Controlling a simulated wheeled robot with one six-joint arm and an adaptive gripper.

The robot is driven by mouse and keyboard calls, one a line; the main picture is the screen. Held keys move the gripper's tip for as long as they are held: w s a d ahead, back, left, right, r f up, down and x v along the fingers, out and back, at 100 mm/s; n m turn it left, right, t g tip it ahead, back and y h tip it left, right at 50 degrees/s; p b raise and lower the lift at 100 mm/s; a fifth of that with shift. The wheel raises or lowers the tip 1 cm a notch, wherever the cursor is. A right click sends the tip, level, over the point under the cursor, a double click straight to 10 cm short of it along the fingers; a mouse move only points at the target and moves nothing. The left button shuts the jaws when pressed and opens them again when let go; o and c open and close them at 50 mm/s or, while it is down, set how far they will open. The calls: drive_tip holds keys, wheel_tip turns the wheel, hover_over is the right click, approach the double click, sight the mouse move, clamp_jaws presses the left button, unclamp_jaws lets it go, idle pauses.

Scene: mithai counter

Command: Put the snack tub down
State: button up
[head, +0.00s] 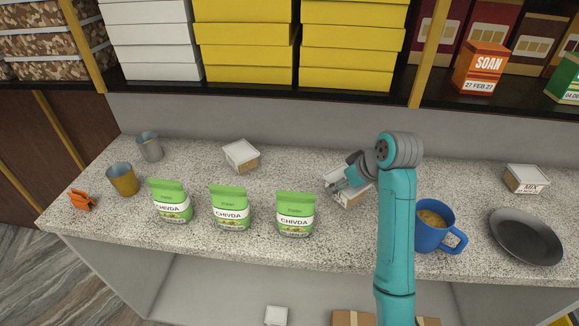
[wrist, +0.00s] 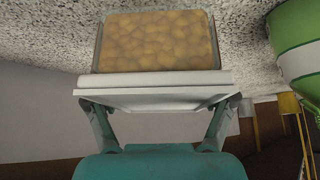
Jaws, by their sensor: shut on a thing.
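The snack tub (wrist: 158,42) is clear, filled with tan pieces, and has a white lid. It also shows in the head view (head: 353,199), partly covered by my gripper and arm. My gripper (wrist: 160,104) is shut on the tub at its lid, with one finger on each side. In the head view my gripper (head: 347,184) is over the counter (head: 275,168), between the right chivda bag and the blue mug. The tub is close to the speckled surface; I cannot tell whether it touches.
Green chivda bags (head: 295,215) stand along the front to the left. A blue mug (head: 432,228) and a dark plate (head: 527,238) are at the right. Another white-lidded tub (head: 241,156) sits behind the bags. A shelf of boxes (head: 346,48) runs above the back.

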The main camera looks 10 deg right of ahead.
drive_tip(key=w+a, duration=0.2)
drive_tip(key=w, duration=0.3)
drive_tip(key=w+a, duration=0.3)
drive_tip(key=w, duration=0.3)
drive_tip(key=w+a, duration=0.2)
drive_tip(key=w, duration=0.3)
drive_tip(key=shift+w+a+f, duration=0.1)
drive_tip(key=shift+w+a, duration=0.15)
drive_tip(key=shift+f, duration=1.75)
drive_tip(key=o, duration=1.1)
drive_tip(key=shift+f, duration=0.1)
drive_tip(key=shift+o, duration=0.2)
